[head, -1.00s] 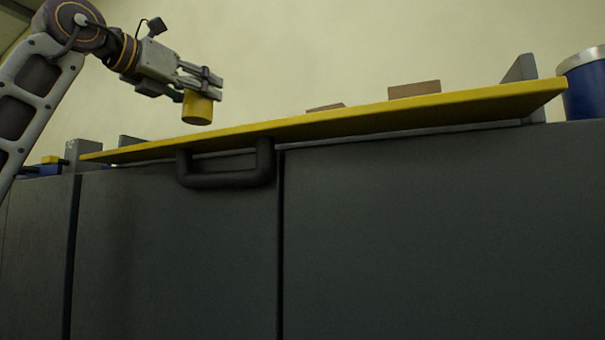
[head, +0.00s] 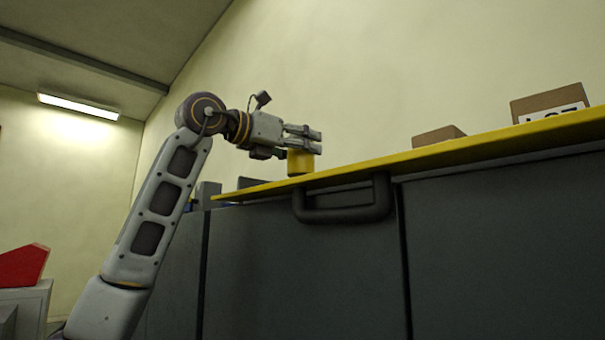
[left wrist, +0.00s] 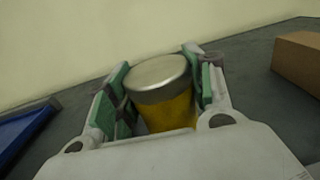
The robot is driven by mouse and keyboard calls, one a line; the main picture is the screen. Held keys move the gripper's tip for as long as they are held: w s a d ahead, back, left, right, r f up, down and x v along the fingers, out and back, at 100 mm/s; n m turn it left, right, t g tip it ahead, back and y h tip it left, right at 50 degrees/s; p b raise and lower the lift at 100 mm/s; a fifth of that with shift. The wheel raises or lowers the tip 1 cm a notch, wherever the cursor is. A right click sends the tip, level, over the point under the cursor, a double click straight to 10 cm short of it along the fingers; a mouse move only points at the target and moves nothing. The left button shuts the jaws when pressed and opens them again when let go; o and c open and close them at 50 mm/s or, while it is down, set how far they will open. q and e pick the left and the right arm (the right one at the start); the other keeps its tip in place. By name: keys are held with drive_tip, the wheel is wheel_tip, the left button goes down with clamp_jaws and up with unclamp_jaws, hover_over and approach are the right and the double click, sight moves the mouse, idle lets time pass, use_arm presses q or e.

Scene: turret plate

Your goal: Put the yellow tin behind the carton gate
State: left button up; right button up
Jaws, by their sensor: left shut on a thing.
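The yellow tin (head: 300,163) is upright in my left gripper (head: 303,138). In the head view its bottom meets the line of the yellow ledge; whether it touches the surface behind I cannot tell. In the left wrist view the tin's grey lid (left wrist: 158,74) sits between the green-padded fingers (left wrist: 163,92), which are shut on it. Two brown cartons stand behind the ledge to the right, a low one (head: 438,136) and a taller one with a printed label (head: 548,104). A carton (left wrist: 298,62) also shows at the right in the left wrist view. My right gripper is out of view.
The yellow ledge (head: 470,152) edges the grey cabinet top, with a dark handle (head: 343,208) below it. A blue tray (left wrist: 22,135) lies left of the tin. Dark bare surface (left wrist: 245,62) shows between tin and carton. A red object (head: 22,265) stands far left.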

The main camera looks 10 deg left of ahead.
sight(301, 173)
use_arm(q)
drive_tip(key=shift+f, duration=0.9)
drive_tip(key=shift+f, duration=0.1)
drive_tip(key=shift+f, duration=1.95)
drive_tip(key=shift+f, duration=0.15)
